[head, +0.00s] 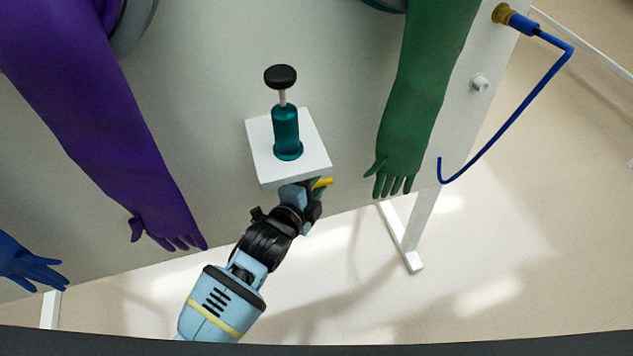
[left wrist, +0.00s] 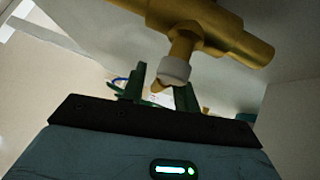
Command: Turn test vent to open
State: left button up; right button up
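A brass-yellow valve, which I take to be the test vent (left wrist: 215,25), fills the top of the left wrist view. A short stem with a pale collar (left wrist: 175,70) hangs from its body. In the head view only a yellow bit (head: 324,182) shows, at the lower right edge of a white block. My left gripper (head: 317,190) is just under that block. In the left wrist view its green fingers (left wrist: 164,92) are apart, with the stem's end between or just beyond them. I cannot tell whether they touch it. My right gripper is not in view.
The white block (head: 257,150) on the pale glovebox front carries a teal cylinder (head: 286,130) with a black knob. A purple glove (head: 110,130) hangs left, a green glove (head: 410,110) right. A blue hose (head: 510,120) hangs further right. The floor below looks clear.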

pick_arm(q)
grip_shut()
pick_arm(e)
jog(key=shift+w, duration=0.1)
